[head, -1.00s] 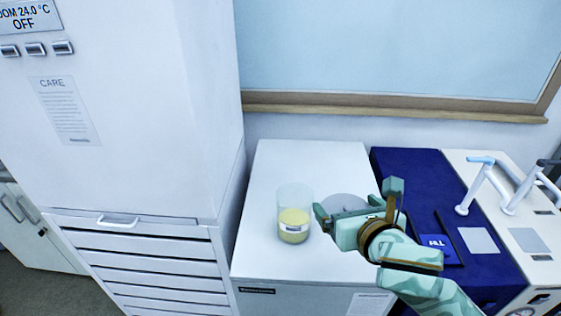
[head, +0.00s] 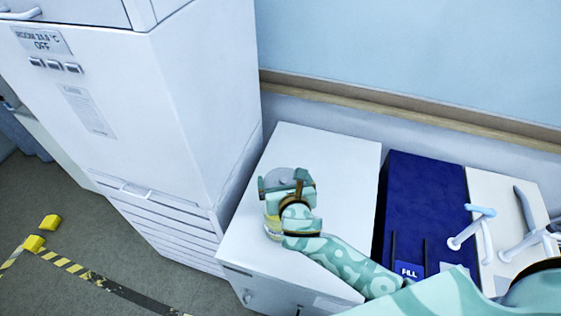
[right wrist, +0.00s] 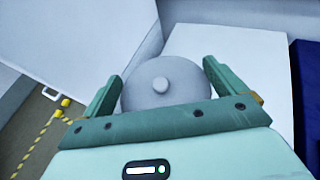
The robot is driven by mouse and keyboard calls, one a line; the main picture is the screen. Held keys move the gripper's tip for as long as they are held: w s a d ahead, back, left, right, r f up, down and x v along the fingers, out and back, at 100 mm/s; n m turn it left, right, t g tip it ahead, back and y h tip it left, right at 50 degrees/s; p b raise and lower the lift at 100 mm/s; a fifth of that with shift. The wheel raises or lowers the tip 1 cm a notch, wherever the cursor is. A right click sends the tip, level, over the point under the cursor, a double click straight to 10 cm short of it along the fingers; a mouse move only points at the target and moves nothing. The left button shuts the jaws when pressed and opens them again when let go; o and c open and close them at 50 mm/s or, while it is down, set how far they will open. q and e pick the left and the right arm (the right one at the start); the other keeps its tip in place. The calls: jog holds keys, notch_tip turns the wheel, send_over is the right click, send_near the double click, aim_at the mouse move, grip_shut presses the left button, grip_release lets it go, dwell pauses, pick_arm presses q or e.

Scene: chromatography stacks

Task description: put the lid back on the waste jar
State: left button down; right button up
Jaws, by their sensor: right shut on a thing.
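The lid is a round grey disc with a small knob, seen in the right wrist view (right wrist: 165,85) between my right fingers. My right gripper (head: 287,182) is shut on the lid (head: 280,174) and is above the waste jar. The waste jar (head: 271,225), with yellow contents, stands on the white cabinet top, mostly hidden behind my gripper and wrist. The lid appears over the jar's mouth; I cannot tell whether it touches the rim. My left gripper is not in view.
The white cabinet top (head: 335,165) is clear behind and right of the jar. A tall white cabinet (head: 190,110) stands at the left. A blue panel (head: 425,200) and a white unit with pale blue-tipped handles (head: 480,212) are at the right.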

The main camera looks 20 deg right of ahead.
jog(key=shift+s+a+r, duration=0.1)
jog(key=shift+s+a, duration=0.15)
jog(key=shift+a, duration=0.3)
jog(key=shift+a+f, duration=0.2)
jog(key=shift+a, duration=0.05)
jog(key=shift+s+f, duration=0.1)
jog(key=shift+f, duration=0.2)
jog(key=shift+d+f+b, duration=0.1)
jog(key=shift+f+b, duration=0.45)
jog(key=shift+b, duration=0.15)
pick_arm(q)
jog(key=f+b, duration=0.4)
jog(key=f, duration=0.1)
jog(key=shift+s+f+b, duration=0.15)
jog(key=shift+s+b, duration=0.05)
jog(key=shift+b, duration=0.2)
pick_arm(e)
notch_tip(320, 180, down, 5)
jog(key=shift+r, duration=0.1)
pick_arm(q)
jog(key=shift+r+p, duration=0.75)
pick_arm(e)
jog(key=shift+r, duration=0.1)
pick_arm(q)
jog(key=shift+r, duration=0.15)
pick_arm(e)
jog(key=shift+f, duration=0.2)
